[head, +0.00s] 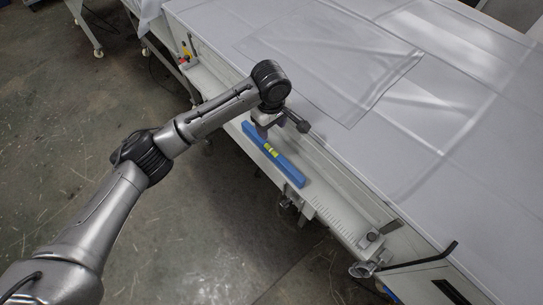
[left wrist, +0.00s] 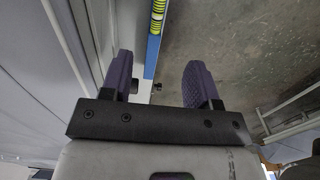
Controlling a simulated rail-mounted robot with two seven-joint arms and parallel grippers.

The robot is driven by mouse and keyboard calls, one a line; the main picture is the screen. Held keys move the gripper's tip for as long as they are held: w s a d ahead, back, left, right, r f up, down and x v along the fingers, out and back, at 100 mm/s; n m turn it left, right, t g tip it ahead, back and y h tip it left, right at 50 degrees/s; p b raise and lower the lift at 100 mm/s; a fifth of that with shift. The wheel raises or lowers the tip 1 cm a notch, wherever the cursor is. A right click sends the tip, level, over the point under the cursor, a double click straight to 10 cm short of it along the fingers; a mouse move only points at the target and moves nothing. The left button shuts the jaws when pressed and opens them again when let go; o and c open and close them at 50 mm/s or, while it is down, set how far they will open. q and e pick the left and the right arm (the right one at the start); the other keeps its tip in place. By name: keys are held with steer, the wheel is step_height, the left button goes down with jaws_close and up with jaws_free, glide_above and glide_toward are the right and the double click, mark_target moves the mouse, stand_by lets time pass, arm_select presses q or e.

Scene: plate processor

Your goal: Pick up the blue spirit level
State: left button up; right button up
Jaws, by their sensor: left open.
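The blue spirit level (head: 286,169) lies along the narrow ledge at the side of the machine in the head view, with a yellow-green vial near its middle. My left gripper (head: 262,130) is at the level's far end, partly hidden by its own wrist. In the left wrist view, my left gripper (left wrist: 160,85) is open, with two dark ridged fingers apart. The level (left wrist: 153,50) runs up between the fingers there, closer to the left finger, with its yellow vial at the top edge. I cannot tell contact. My right gripper is not in view.
The ledge (head: 325,212) carries a ruler-like scale. The large pale table (head: 390,150) with clear sheets lies to the right. A black bent handle (head: 425,260) sticks up near the front. Open concrete floor (head: 210,230) lies to the left.

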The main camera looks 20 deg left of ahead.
arm_select(q)
steer(key=b, duration=0.1)
glide_above(271, 149)
steer(key=f, duration=0.8)
steer(key=shift+s+d, duration=0.1)
steer(key=shift+s, duration=0.1)
step_height(271, 149, down, 4)
steer(key=shift+w+b, duration=0.15)
steer(key=shift+b, duration=0.5)
steer(key=shift+f, duration=0.65)
steer(key=shift+c, duration=0.4)
jaws_close()
